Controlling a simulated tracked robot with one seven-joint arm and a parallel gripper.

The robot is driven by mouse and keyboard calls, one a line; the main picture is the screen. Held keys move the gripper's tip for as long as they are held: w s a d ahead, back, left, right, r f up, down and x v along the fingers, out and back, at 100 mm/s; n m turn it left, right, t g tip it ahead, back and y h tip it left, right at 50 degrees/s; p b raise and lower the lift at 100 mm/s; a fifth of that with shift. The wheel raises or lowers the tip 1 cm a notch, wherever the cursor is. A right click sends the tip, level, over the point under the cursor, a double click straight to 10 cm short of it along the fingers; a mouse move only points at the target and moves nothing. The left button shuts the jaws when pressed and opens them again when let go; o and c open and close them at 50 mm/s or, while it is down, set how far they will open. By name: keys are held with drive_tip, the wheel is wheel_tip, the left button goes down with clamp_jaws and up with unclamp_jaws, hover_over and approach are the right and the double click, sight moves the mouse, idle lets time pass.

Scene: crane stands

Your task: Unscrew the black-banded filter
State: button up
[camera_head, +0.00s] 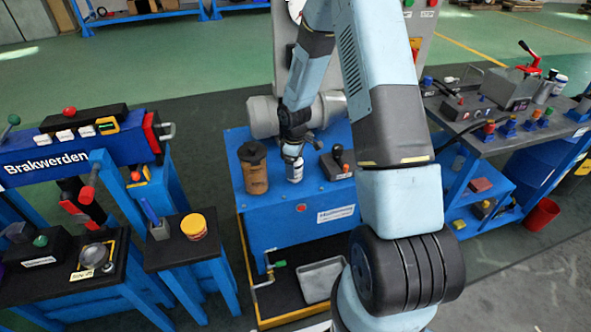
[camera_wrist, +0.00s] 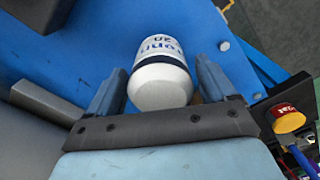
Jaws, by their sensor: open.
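The white filter (camera_wrist: 160,88) shows in the wrist view with blue lettering and a thin dark band around it. In the head view the filter (camera_head: 294,171) is at the blue stand (camera_head: 300,222), with its upper part hidden by my gripper. My gripper (camera_wrist: 160,72) is open, with one finger on each side of the filter. Gaps show between the fingers and the filter, so it is not clasped. In the head view my gripper (camera_head: 292,148) is right over the filter.
A brown canister with a dark top (camera_head: 254,172) stands close left of the filter. A black control box with a lever (camera_head: 338,163) is close right. A grey tray (camera_head: 322,279) lies low in front. Benches flank the stand: Brakwerden (camera_head: 48,168) left, a grey bench (camera_head: 505,115) right.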

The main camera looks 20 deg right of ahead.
drive_tip(key=m, duration=0.5)
drive_tip(key=shift+m, duration=0.3)
drive_tip(key=m, duration=0.5)
drive_tip(key=c, duration=1.2)
drive_tip(key=shift+o, duration=0.2)
drive_tip(key=shift+r, duration=0.1)
